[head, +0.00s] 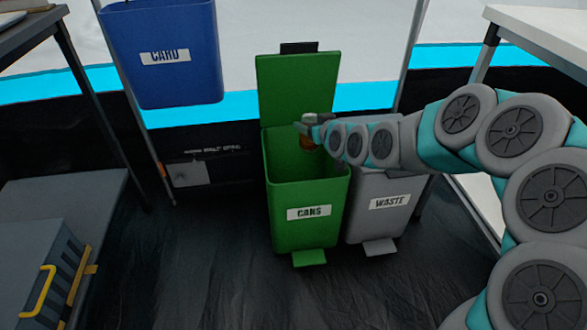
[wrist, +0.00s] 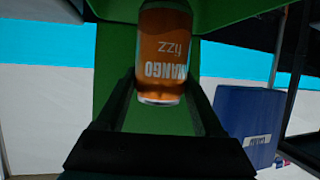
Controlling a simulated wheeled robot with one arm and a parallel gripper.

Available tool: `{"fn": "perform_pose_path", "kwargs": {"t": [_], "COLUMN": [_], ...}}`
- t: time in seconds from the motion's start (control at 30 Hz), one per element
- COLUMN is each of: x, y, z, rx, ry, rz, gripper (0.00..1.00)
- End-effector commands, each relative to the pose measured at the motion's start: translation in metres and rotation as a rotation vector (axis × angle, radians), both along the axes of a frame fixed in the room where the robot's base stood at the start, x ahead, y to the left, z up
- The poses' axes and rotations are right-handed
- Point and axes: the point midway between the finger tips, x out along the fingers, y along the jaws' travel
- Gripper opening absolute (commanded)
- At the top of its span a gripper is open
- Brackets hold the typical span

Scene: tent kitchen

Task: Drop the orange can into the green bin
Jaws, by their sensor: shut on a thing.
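The green bin (head: 307,228), labelled "CANS", stands on the floor in the middle of the head view with its lid (head: 297,85) raised. My gripper (head: 310,128) is over the bin's opening, near the lid. In the head view only a small part of the can (head: 307,142) shows below my gripper. The green lid (wrist: 118,70) stands behind the can in the wrist view. The bin's floor is hidden.
A grey bin (head: 365,220) labelled "WASTE" stands right beside the green bin. A blue bin (head: 165,85) labelled "CARD" hangs at upper left. A dark toolbox (head: 45,265) with a yellow handle is at lower left. White table (head: 540,35) at upper right.

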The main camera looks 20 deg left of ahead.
Motion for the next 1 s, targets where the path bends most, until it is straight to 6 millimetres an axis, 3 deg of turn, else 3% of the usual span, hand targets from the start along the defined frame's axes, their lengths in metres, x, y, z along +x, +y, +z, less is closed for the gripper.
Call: {"fn": "perform_pose_path", "kwargs": {"t": [0.27, 0.7, 1.0], "x": [0.0, -0.001, 0.0], "y": [0.0, 0.0, 0.0], "z": [-0.009, -0.055, -0.06], "rx": [0.0, 0.0, 0.0], "ry": [0.002, 0.002, 0.0], "rz": [0.001, 0.001, 0.0], "gripper": [0.19, 0.19, 0.19]}}
